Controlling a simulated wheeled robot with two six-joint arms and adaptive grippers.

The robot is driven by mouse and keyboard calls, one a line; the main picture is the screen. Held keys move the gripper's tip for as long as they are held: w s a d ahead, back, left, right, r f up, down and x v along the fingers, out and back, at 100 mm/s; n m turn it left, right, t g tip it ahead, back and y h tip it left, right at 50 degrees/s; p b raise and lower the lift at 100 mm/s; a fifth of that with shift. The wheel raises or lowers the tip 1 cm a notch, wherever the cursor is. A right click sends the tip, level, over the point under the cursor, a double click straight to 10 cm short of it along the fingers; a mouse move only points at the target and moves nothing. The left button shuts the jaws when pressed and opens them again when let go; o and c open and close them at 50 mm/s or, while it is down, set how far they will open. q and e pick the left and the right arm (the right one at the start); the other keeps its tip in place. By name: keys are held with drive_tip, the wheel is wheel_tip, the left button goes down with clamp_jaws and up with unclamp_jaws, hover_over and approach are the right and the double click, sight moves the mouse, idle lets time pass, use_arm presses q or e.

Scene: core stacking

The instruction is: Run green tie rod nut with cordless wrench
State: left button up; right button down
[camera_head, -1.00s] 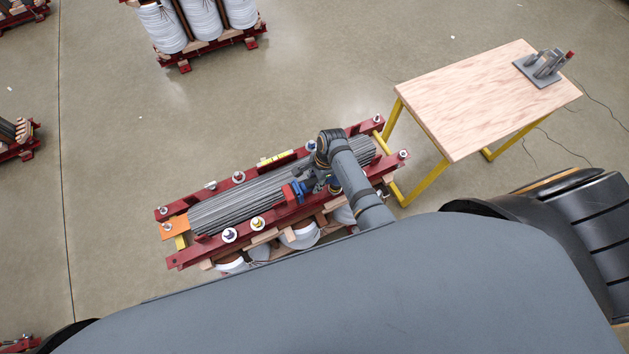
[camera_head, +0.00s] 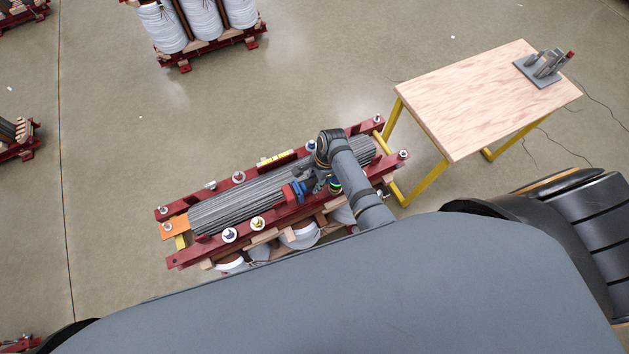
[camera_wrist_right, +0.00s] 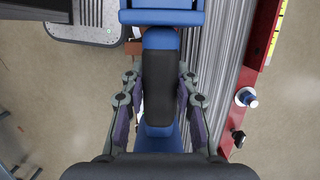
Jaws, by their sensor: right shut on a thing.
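The cordless wrench (camera_head: 299,190), blue with a red end block, is over the near red beam of the core in the head view. My right gripper (camera_head: 317,183) is shut on it. In the right wrist view, the fingers of the gripper (camera_wrist_right: 160,92) lie on both sides of the wrench's black grip (camera_wrist_right: 160,80). A small green patch (camera_head: 335,185) shows beside the wrist; I cannot tell whether it is the green nut. The wrench's socket and whatever is under it are hidden. My left gripper is not in view.
The grey laminated core (camera_head: 240,205) lies between red beams with nuts, including a yellow one (camera_head: 257,223) and a dark-centred one (camera_head: 229,235). A wooden table (camera_head: 480,95) with a tool stand (camera_head: 541,70) is at right. Open floor lies behind the core.

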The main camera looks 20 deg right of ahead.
drive_tip(key=shift+r, duration=3.2)
drive_tip(key=shift+r, duration=2.5)
